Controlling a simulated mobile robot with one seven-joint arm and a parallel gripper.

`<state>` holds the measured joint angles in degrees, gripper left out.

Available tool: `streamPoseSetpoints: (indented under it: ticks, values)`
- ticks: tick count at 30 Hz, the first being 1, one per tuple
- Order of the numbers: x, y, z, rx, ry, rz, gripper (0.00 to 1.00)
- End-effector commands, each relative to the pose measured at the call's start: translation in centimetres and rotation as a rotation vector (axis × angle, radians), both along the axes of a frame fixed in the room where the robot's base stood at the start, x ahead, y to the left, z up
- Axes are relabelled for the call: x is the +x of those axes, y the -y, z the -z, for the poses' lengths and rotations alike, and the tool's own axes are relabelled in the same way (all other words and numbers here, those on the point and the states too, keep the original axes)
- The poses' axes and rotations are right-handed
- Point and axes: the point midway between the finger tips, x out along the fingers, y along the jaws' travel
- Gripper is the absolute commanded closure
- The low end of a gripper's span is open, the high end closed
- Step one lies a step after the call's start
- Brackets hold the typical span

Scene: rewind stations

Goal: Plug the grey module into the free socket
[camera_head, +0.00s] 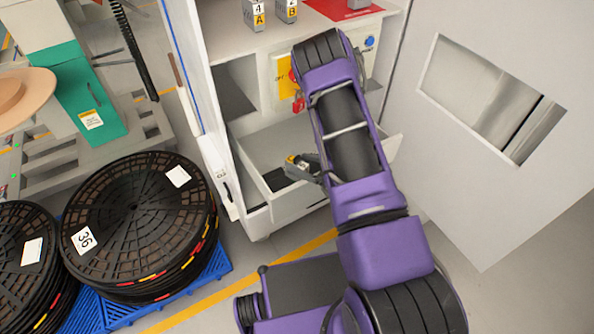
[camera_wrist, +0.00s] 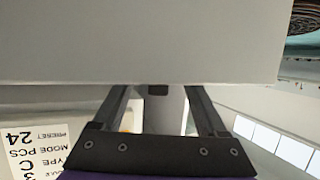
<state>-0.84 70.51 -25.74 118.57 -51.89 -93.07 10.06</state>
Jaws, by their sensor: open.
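Two grey modules with letter labels, A (camera_head: 256,14) and B (camera_head: 287,10), stand on the cabinet top at the upper edge of the head view. Another grey block (camera_head: 358,4) shows on a red area, cut off by the frame. A small grey piece with a yellow mark (camera_head: 298,160) is over the open drawer, close to my gripper (camera_head: 312,171); I cannot tell whether they touch. In the wrist view my gripper (camera_wrist: 159,92) is open, with a large pale surface close in front of its fingertips. No free socket can be made out.
The drawer (camera_head: 300,205) stands open with dark contents. The cabinet door (camera_head: 500,110) is open at right. Black reels (camera_head: 135,215) sit on a blue pallet at left. The wrist view shows a printed label (camera_wrist: 38,150).

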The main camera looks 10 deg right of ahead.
Motion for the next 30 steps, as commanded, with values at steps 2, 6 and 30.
streamPoseSetpoints:
  ticks: [2, 6, 30]
  values:
    - [0.9, -0.8, 0.5, -0.001, 0.001, -0.004, 0.25]
    - [1.7, -1.4, 0.8, 0.000, 0.000, -0.001, 0.25]
    - [1.8, -1.5, 0.8, -0.001, -0.001, 0.000, 1.00]
